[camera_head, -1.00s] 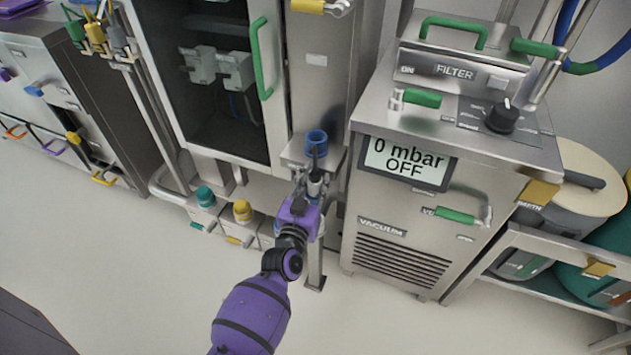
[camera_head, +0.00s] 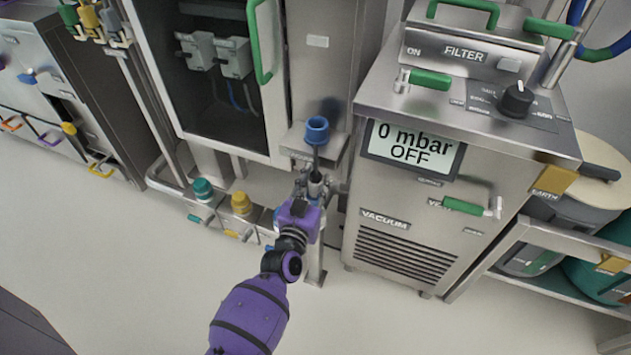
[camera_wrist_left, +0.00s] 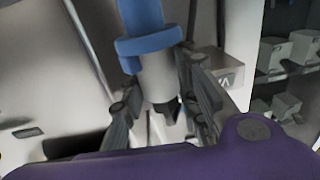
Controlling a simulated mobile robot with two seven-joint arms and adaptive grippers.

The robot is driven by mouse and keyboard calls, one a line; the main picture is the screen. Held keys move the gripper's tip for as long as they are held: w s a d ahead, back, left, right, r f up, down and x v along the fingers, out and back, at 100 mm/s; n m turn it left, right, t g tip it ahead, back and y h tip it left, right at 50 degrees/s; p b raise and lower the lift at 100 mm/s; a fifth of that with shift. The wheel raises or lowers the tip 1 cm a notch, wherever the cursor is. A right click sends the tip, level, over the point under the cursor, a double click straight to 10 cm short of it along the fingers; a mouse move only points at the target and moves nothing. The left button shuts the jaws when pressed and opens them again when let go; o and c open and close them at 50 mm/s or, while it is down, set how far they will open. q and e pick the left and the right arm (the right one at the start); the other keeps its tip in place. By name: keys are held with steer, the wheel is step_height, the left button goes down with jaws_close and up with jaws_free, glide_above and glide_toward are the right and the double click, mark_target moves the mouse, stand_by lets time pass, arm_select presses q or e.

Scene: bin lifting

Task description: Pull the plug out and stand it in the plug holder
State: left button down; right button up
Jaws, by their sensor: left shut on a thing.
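My left gripper (camera_head: 316,178) is shut on a grey plug-like body (camera_head: 315,188) in front of the steel cabinet. In the left wrist view its fingers (camera_wrist_left: 172,112) flank this grey body (camera_wrist_left: 158,84). A blue cylinder with a wide collar (camera_wrist_left: 150,42) shows right above the grey body there. In the head view the blue piece (camera_head: 317,129) stands by a small steel ledge, with a dark strip between it and the gripper. I cannot tell whether the grey and blue parts are joined. Which fitting is the plug holder is unclear. My right gripper is not in view.
A vacuum cabinet (camera_head: 400,215) reading 0 mbar, OFF, stands close on the right. Teal (camera_head: 203,190) and yellow (camera_head: 241,203) caps sit on low boxes to the left. Coloured connectors (camera_head: 90,20) hang at upper left. The floor in front is clear.

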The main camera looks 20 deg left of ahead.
mark_target(316, 198)
arm_select(q)
steer(key=shift+f, duration=0.2)
steer(key=shift+f+b, duration=1)
steer(key=shift+f, duration=0.4)
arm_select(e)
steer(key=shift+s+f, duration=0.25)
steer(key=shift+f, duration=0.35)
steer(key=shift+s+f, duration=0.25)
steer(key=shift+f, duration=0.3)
arm_select(q)
steer(key=shift+f, duration=0.1)
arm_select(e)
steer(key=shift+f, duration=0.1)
